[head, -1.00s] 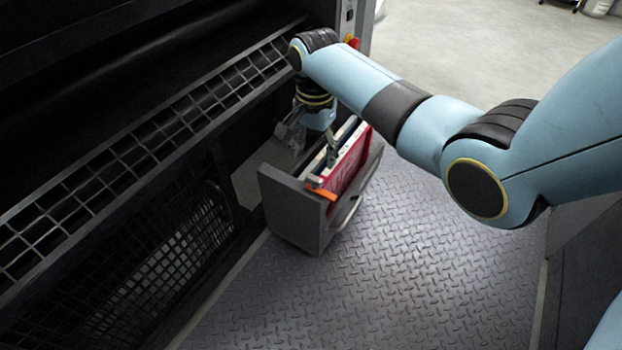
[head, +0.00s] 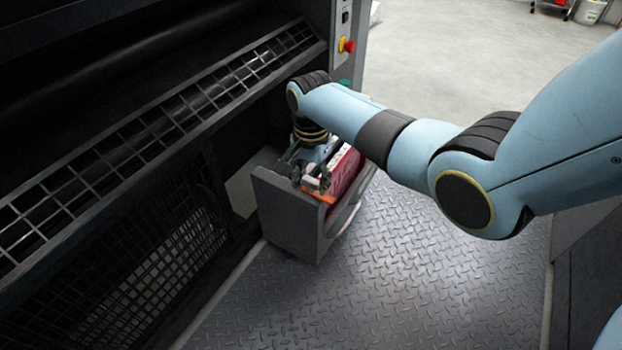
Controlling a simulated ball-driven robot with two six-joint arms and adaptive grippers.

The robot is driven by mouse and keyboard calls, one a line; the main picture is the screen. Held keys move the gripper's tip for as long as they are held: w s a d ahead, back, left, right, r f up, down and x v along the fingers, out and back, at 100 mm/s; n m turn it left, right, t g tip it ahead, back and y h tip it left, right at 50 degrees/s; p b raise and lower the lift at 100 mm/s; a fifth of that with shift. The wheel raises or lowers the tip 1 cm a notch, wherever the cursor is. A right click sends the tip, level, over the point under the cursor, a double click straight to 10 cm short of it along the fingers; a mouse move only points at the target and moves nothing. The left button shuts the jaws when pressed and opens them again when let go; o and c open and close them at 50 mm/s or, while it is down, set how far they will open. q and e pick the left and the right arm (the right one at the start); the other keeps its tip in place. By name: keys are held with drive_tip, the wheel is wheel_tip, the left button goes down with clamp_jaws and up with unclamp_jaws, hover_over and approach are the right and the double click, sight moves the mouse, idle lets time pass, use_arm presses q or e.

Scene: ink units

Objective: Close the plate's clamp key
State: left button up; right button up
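The plate (head: 347,172), with a red face, sits in a grey open-topped holder (head: 285,215) beside the machine. The orange clamp key (head: 319,194) is at the near end of the plate, by the holder's top edge. My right gripper (head: 309,182) points down over this near end, right at the key. Its fingers look spread apart, one left of the key and one close to it. I cannot tell whether they touch it. The gripper hides part of the key and the plate's top edge. My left gripper is not in view.
The dark machine with a wire-grid ledge (head: 130,150) rises close on the left. A red emergency button (head: 348,46) is on its end panel. The tread-plate floor (head: 420,280) in front is clear. A white bucket (head: 590,11) stands far back right.

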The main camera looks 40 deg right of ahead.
drive_tip(key=c, duration=0.7)
